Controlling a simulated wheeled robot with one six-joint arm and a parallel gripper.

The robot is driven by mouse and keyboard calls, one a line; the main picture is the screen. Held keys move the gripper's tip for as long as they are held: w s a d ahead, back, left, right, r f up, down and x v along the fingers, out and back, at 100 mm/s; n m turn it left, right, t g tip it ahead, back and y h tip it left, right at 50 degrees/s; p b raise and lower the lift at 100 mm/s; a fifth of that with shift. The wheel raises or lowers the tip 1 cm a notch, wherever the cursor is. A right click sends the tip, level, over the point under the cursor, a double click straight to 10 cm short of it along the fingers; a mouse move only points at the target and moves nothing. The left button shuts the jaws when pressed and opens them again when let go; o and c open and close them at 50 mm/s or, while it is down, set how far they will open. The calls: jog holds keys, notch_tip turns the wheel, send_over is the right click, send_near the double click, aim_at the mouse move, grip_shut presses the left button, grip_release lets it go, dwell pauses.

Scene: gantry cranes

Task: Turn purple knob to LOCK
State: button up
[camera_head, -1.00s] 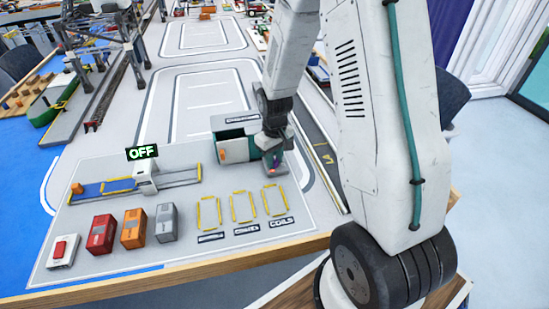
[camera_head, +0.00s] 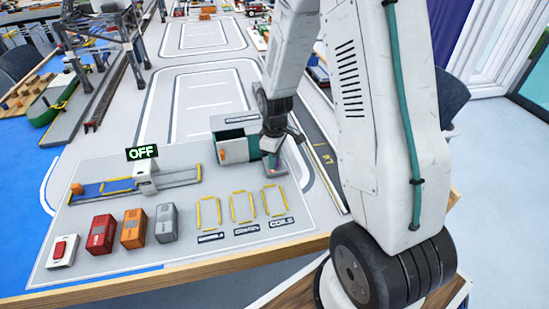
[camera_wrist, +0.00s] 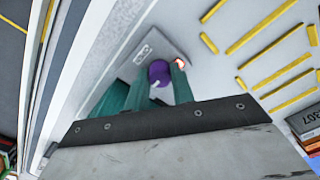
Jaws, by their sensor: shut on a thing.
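The purple knob (camera_wrist: 159,73) sits on a small grey plate in the wrist view. The teal fingers of my gripper (camera_wrist: 161,84) are on either side of it, and my gripper is shut on it. A small white label (camera_wrist: 143,52) and a red mark (camera_wrist: 180,63) show on the plate near the knob; I cannot read the label. In the head view, my gripper (camera_head: 273,163) reaches down to the plate, just right of a teal and white box, and largely hides the knob.
The open teal and white box (camera_head: 236,137) stands close left of my gripper. Yellow-outlined slots (camera_head: 241,207) lie in front. Red (camera_head: 102,234), orange (camera_head: 133,229) and grey (camera_head: 166,223) blocks stand at the front left, with a red switch (camera_head: 61,251) and an OFF sign (camera_head: 142,153).

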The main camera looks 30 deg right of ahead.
dwell(0.3)
jog(key=o, duration=1)
notch_tip(320, 180, up, 8)
jog(key=shift+f, duration=0.1)
